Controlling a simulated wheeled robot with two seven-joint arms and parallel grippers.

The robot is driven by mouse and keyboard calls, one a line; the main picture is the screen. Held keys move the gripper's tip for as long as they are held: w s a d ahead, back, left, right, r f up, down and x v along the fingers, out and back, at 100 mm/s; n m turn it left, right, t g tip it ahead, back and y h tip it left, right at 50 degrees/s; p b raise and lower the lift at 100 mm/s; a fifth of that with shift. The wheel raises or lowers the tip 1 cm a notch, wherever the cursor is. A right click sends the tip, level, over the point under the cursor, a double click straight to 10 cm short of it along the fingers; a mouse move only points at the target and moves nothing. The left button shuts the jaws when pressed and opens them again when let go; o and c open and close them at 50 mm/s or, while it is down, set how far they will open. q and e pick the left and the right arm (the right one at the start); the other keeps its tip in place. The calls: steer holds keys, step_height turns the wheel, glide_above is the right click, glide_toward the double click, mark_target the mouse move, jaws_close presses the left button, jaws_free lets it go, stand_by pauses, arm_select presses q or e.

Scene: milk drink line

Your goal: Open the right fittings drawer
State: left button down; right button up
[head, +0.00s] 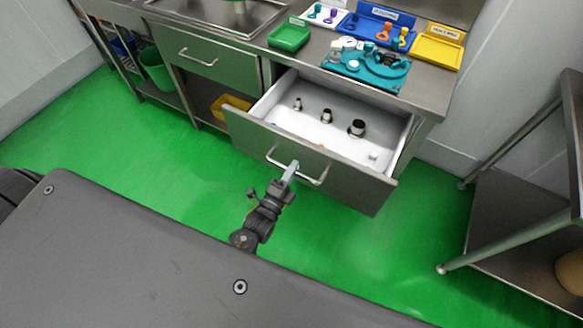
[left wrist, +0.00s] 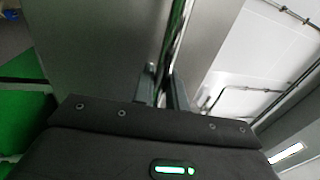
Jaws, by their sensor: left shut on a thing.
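The right fittings drawer (head: 305,160) stands pulled out from the steel counter in the head view. Its white inside shows several dark and metal fittings (head: 326,116) standing in it. A bar handle (head: 318,181) runs across its front. My left gripper (head: 291,171) is shut on this handle near its middle. In the left wrist view the handle (left wrist: 178,40) passes between the fingers (left wrist: 165,90), beside the drawer's grey front. My right gripper is not in view.
The counter carries a green tray (head: 289,36), a teal board with parts (head: 340,68) and a yellow tray (head: 437,50). A closed left drawer (head: 205,62) is beside it. A steel rack (head: 520,190) stands at right. Green floor (head: 190,185) is clear before the drawer.

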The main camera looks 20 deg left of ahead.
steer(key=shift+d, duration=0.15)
arm_select(q)
steer(key=c, duration=1.5)
jaws_free()
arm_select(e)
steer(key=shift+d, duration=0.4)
